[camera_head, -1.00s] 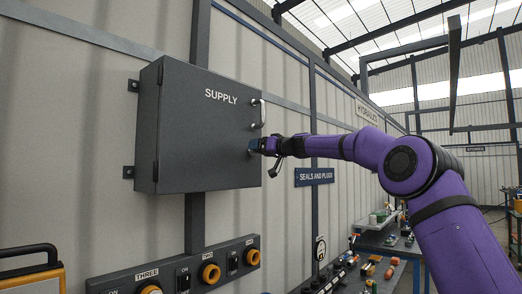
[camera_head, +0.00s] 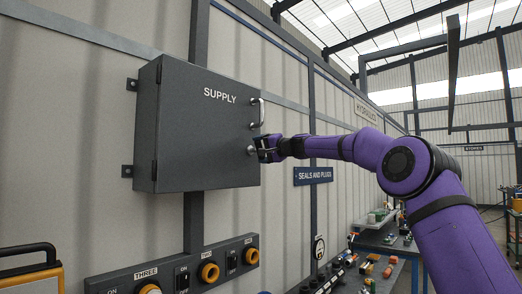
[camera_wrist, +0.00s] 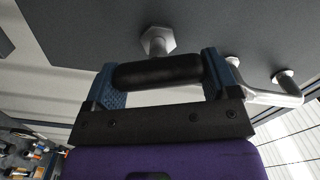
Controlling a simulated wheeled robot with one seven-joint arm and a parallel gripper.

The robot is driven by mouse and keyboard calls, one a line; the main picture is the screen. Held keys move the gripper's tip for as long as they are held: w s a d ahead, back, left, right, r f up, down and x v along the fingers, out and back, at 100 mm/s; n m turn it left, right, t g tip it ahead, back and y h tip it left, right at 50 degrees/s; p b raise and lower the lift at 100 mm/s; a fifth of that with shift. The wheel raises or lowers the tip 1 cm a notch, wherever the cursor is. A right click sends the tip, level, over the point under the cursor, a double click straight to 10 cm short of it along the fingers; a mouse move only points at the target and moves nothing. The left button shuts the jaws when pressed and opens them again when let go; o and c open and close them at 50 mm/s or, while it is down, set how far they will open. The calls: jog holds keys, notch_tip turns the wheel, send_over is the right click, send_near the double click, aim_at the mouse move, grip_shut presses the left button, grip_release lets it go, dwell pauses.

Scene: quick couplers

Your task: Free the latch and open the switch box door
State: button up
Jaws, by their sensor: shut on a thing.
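The grey switch box (camera_head: 165,130) marked SUPPLY hangs on the wall, its door (camera_head: 215,125) looking shut. A silver bar handle (camera_head: 258,112) is on the door's right side; it also shows in the wrist view (camera_wrist: 285,97). Below it is the latch's silver hub (camera_head: 251,150), a hex boss in the wrist view (camera_wrist: 157,40). My gripper (camera_head: 264,149) is at the latch. In the wrist view its blue fingers are shut on the latch's black grip (camera_wrist: 158,71), which lies crosswise between them. The gripper hides the rest of the latch.
A panel with switches and orange rings (camera_head: 208,272) is below the box. A SEALS AND PLUGS sign (camera_head: 313,176) is to the right, and a bench with small parts (camera_head: 372,268) is at lower right. The space before the door is clear apart from my arm.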

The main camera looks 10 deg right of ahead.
jog(key=shift+f+m, duration=0.2)
jog(key=shift+m, duration=2.1)
jog(key=o, duration=0.8)
jog(key=shift+d, duration=0.1)
jog(key=v, duration=1)
jog(key=shift+s+d, duration=0.15)
jog(key=shift+s, duration=0.15)
